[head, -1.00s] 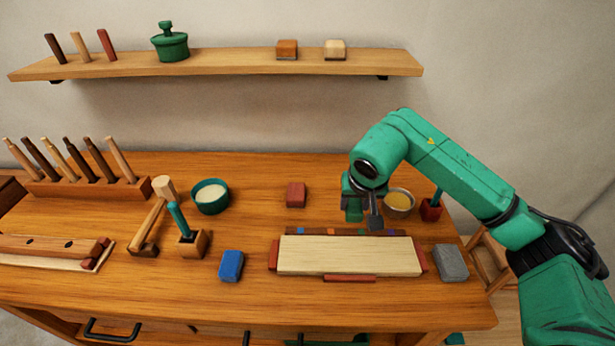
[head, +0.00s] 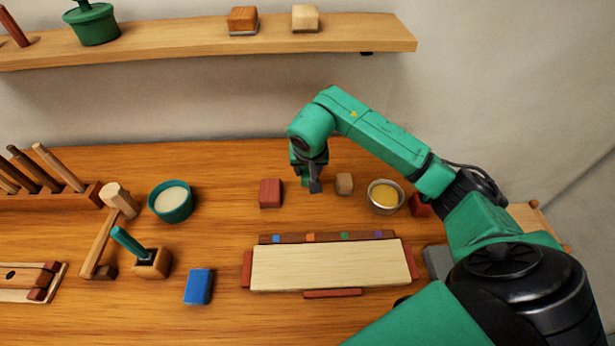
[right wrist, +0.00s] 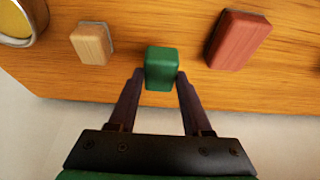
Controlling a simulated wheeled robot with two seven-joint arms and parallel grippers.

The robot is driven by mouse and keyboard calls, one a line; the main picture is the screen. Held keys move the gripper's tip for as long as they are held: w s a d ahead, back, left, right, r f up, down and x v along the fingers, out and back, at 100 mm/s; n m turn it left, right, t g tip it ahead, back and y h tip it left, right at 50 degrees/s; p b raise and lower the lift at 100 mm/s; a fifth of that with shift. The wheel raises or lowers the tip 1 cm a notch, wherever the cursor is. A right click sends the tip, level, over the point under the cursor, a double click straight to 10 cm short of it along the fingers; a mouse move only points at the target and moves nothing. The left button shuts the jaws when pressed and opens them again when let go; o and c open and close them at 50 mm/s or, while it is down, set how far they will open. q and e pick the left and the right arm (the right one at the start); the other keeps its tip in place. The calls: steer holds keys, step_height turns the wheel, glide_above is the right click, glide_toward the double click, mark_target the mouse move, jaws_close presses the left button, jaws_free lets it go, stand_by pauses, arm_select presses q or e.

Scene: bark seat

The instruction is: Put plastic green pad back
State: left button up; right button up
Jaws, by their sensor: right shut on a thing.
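The green pad (right wrist: 162,70) is a small rounded block in the right wrist view, between the two fingertips of my right gripper (right wrist: 156,82). The fingers touch it on both sides. In the head view my right gripper (head: 314,186) is over the back of the table, between a dark red block (head: 270,193) and a pale wooden block (head: 344,184). The pad is mostly hidden there by the gripper. I cannot tell whether the pad touches the table. My left gripper is out of view.
A bowl with yellow contents (head: 384,196) stands right of the wooden block. A pale board (head: 330,266) with dark red edge pieces lies in front. A blue block (head: 198,287), a mallet (head: 110,225) and a teal bowl (head: 170,202) are to the left. A shelf (head: 200,40) hangs above.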

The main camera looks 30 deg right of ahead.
mark_target(308, 178)
steer(key=f, duration=0.4)
steer(key=shift+s+a+p, duration=0.2)
steer(key=shift+p, duration=0.2)
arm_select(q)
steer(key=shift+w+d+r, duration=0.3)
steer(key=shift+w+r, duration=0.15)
arm_select(e)
steer(key=shift+w+f, duration=0.1)
steer(key=shift+d+f, duration=0.1)
steer(key=o, duration=0.8)
steer(key=shift+f, duration=0.1)
steer(key=shift+c, duration=0.2)
steer(key=o, duration=0.4)
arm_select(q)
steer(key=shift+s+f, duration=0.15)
